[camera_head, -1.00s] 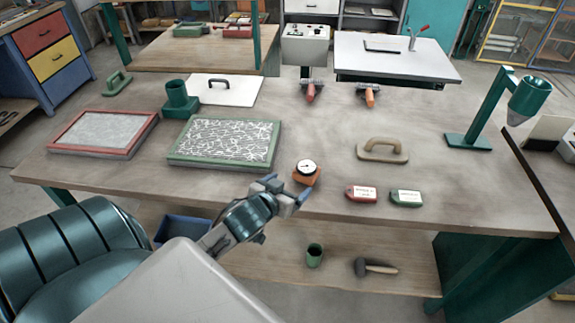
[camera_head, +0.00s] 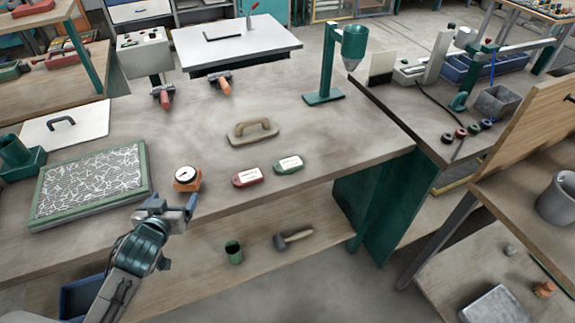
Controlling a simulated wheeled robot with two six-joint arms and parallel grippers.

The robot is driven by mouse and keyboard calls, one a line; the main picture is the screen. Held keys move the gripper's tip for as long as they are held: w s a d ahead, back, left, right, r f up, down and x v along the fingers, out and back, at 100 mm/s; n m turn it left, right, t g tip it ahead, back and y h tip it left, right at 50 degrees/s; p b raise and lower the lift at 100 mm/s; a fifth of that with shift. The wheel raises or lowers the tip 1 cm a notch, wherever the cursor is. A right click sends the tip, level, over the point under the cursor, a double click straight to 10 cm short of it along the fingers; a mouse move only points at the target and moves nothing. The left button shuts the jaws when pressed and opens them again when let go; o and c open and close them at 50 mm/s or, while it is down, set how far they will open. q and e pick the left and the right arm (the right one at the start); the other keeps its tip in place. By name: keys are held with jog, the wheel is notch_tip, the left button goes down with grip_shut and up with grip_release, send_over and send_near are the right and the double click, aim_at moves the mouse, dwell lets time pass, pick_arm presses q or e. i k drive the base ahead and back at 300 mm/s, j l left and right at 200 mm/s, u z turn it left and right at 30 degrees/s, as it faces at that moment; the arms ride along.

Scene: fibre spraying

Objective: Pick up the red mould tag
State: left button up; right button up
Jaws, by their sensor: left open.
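The red mould tag (camera_head: 247,177) lies flat on the workbench near its front edge, with a white label on top. A green tag (camera_head: 289,165) of like shape lies just to its right, slightly farther back. My left gripper (camera_head: 181,208) is open at the bench's front edge, left of the red tag and apart from it. It is close in front of an orange block with a round white dial (camera_head: 187,178). My right gripper is not in view.
A beige-handled float (camera_head: 253,132) lies behind the tags. A green-framed fibre panel (camera_head: 92,183) is at the left. A green stand with a cup (camera_head: 324,97) is at the back right. The bench (camera_head: 340,140) is clear right of the tags. A mallet and green cup are on the lower shelf.

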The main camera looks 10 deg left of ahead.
aim_at(243, 180)
jog(key=i+l+u, duration=0.2)
jog(key=l, duration=0.35)
jog(key=i+l+u, duration=0.2)
jog(key=l, duration=0.4)
jog(key=l+u, duration=0.2)
jog(key=l, duration=0.35)
